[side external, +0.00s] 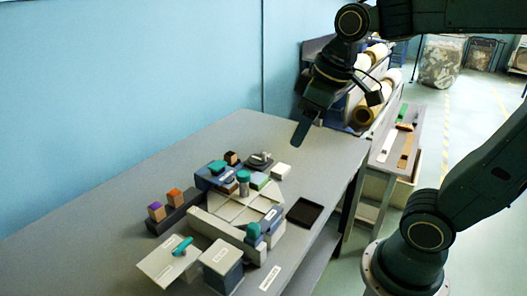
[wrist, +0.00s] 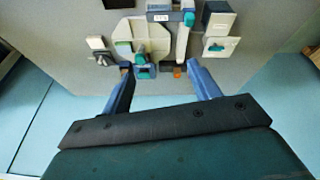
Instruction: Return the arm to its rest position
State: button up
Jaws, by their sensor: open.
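My gripper (side external: 301,135) hangs above the far part of the grey table (side external: 150,185), behind the group of objects there. In the wrist view my gripper (wrist: 163,84) shows two blue fingers spread wide apart with nothing held between them. No fingertip appears to touch an object. The arm reaches in from the upper right in the side view. Its rest position is not marked in either view.
A cream board (side external: 235,205) with teal-topped parts stands mid-table. A dark holder (side external: 175,213) bears orange and purple blocks. A grey box (side external: 222,265), a white plate (side external: 160,262) and a dark tray (side external: 305,212) lie nearby. Paper rolls (side external: 367,112) are racked behind; the table's left is clear.

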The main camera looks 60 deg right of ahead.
jog(key=s+a+f+m+t, duration=0.1)
jog(key=s+f+m, duration=0.1)
jog(key=s, duration=0.5)
jog(key=shift+s+a+f, duration=0.2)
jog(key=shift+s+f, duration=0.15)
jog(key=shift+s, duration=0.05)
